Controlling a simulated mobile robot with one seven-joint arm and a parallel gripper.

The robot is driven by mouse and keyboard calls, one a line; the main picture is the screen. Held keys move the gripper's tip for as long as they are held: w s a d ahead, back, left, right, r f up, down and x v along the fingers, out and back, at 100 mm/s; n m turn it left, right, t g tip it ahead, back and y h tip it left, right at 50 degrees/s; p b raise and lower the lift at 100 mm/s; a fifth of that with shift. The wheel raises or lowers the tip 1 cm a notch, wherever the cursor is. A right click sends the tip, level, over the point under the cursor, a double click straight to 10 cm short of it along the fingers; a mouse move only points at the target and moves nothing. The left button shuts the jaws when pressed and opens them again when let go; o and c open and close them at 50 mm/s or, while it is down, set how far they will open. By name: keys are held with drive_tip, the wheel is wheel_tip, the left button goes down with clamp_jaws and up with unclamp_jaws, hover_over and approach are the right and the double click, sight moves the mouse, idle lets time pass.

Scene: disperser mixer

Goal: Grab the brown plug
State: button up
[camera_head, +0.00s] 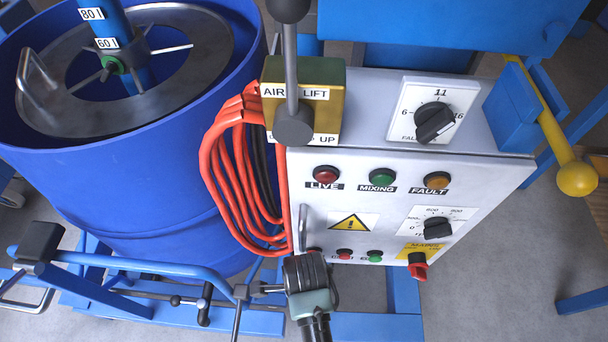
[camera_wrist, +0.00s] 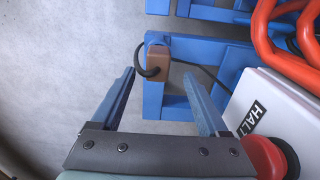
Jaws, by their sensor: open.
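The brown plug (camera_wrist: 157,63) is a small block at the upper middle of the wrist view. It sits on a blue frame bar (camera_wrist: 153,95), with a black cable looping out of it. My gripper (camera_wrist: 159,73) is open, with one finger on each side of the plug's line in the picture and nothing between them. The plug appears beyond the fingertips; the exact gap is hard to judge. In the head view my gripper (camera_head: 306,273) is low, in front of the control box, with its fingers not clearly visible. I cannot make out the plug there.
The white control box (camera_head: 400,190) with its red halt button (camera_wrist: 267,158) is close to the right finger. Orange cable coils (camera_head: 240,170) hang at the box's left side. A blue drum (camera_head: 120,180) stands left. Grey floor is open left of the frame.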

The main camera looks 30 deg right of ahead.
wheel_tip(320, 180, down, 8)
drive_tip(key=b, duration=0.3)
drive_tip(key=shift+s+a+r, duration=0.1)
drive_tip(key=shift+s+r, duration=0.05)
drive_tip(key=shift+r, duration=0.05)
drive_tip(key=shift+r, duration=0.1)
clamp_jaws()
